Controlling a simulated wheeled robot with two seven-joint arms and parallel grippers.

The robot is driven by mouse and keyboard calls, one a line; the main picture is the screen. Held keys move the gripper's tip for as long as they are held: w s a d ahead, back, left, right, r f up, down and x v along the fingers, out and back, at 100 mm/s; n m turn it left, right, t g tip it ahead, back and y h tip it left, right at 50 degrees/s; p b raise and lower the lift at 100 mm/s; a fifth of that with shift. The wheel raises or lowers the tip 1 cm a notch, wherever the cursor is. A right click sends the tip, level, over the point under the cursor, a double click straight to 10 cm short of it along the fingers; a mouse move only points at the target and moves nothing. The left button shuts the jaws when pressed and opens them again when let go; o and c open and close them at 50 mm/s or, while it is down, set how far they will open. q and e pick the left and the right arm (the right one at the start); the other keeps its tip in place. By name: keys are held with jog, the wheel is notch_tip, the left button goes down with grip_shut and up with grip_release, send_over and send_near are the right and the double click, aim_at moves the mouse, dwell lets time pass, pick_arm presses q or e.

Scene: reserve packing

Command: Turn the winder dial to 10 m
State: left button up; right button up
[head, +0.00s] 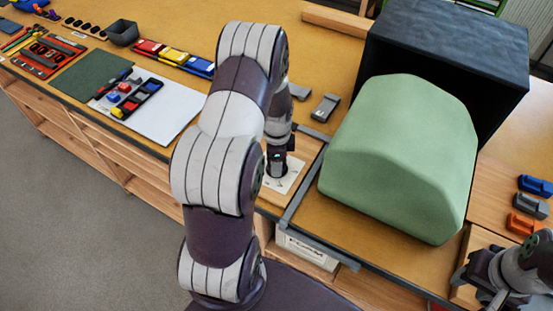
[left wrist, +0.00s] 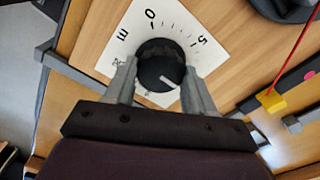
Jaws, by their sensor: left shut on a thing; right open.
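The winder dial (left wrist: 160,64) is a round black knob on a white scale card (left wrist: 110,45) with printed marks. Its light pointer line points to the lower right in the left wrist view, away from the figures at the top and upper right. My left gripper (left wrist: 160,82) is shut on the dial, one finger on each side of it. In the head view the card (head: 291,176) shows on the bench beside my left gripper (head: 277,168); the arm mostly hides the dial there. My right gripper (head: 478,276) is open at the lower right, apart from the dial.
A large green block (head: 400,155) stands right of the dial, before a dark open box (head: 450,50). A grey metal rail (head: 305,180) runs between dial and block. Grey clips (head: 325,107) lie behind. Orange, grey and blue pieces (head: 530,205) sit at right.

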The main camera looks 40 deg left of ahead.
pick_arm(q)
jog(key=shift+w+r, duration=0.1)
jog(key=o, duration=0.9)
jog(key=shift+o, duration=0.7)
notch_tip(320, 180, up, 13)
jog(key=b, duration=0.2)
jog(key=shift+f, duration=0.2)
